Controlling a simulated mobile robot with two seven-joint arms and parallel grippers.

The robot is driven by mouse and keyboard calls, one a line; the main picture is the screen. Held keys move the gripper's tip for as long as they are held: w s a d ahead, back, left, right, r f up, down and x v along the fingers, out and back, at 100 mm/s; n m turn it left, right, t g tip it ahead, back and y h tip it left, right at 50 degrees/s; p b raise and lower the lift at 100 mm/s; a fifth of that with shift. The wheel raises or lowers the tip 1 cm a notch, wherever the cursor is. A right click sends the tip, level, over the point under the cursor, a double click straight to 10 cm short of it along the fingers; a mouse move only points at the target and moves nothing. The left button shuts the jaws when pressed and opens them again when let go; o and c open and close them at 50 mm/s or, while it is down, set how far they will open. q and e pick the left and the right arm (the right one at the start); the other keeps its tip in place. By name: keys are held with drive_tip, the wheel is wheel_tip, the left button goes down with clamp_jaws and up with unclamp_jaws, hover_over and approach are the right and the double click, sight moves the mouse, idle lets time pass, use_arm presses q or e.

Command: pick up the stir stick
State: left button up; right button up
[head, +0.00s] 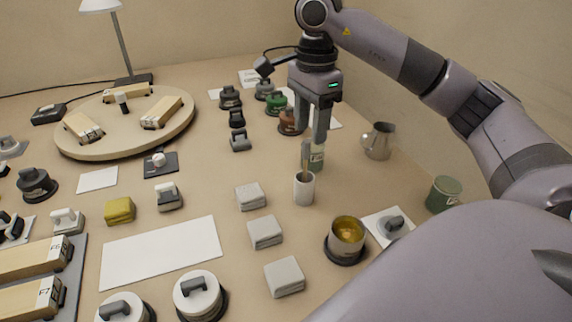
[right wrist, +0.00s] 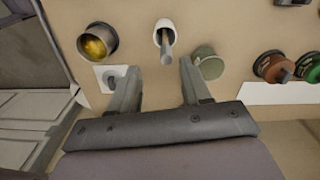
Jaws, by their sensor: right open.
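In the right wrist view the stick (right wrist: 167,44) shows beyond the fingertips, in the white cup (right wrist: 158,33). My right gripper (head: 314,138) points down just above and around the height of the stick's top. Its fingers are apart, and in the right wrist view the gap (right wrist: 158,76) between them is empty. My left gripper is not in view.
A metal pitcher (head: 378,141) and a green mug (head: 442,194) stand to the right. A tin of yellow liquid (head: 346,237) is in front. Grey blocks (head: 265,231) lie to the left.

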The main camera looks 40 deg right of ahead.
sight(307, 141)
drive_tip(key=shift+w+d+r, duration=0.1)
drive_tip(key=shift+w+d, duration=0.2)
drive_tip(key=shift+w, duration=0.05)
drive_tip(key=f, duration=0.4)
drive_tip(key=f+b, duration=0.1)
drive_tip(key=f, duration=0.2)
drive_tip(key=shift+a, duration=0.3)
drive_tip(key=shift+w+r, duration=0.1)
clamp_jaws()
